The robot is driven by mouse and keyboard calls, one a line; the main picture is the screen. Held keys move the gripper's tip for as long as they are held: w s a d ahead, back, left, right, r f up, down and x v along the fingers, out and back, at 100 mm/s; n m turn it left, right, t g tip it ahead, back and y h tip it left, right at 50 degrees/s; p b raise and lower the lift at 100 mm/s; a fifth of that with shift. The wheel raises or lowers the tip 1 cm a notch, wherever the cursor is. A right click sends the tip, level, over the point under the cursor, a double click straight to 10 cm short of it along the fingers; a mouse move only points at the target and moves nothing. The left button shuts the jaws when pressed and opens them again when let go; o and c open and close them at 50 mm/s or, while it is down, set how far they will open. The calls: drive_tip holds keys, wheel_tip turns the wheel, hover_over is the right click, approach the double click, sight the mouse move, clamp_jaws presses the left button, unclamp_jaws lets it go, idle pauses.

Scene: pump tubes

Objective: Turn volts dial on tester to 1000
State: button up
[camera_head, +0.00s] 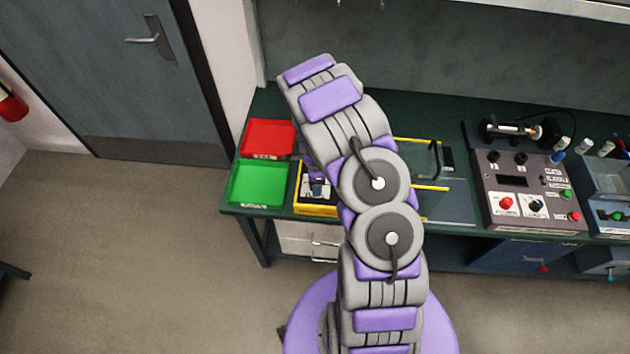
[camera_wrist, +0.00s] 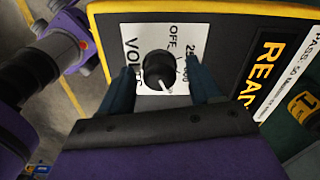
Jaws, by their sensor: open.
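The tester (camera_wrist: 232,30) is a dark panel with a yellow rim, filling much of the wrist view. Its black volts dial (camera_wrist: 157,69) sits on a white label reading VOLTS, OFF and partly hidden numbers. The dial's white pointer mark points toward the bottom of the picture, slightly right. My gripper (camera_wrist: 160,74) is open, with one dark finger on each side of the dial. I cannot tell whether the fingers touch it.
A grey control box (camera_head: 530,190) with knobs stands to the right. Open floor lies at the left.

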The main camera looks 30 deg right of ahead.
drive_tip(key=shift+d+r, duration=0.15)
drive_tip(key=shift+r, duration=0.3)
wheel_tip(320, 180, up, 16)
drive_tip(key=shift+a+r+p, duration=0.2)
drive_tip(key=shift+p, duration=0.1)
idle(0.3)
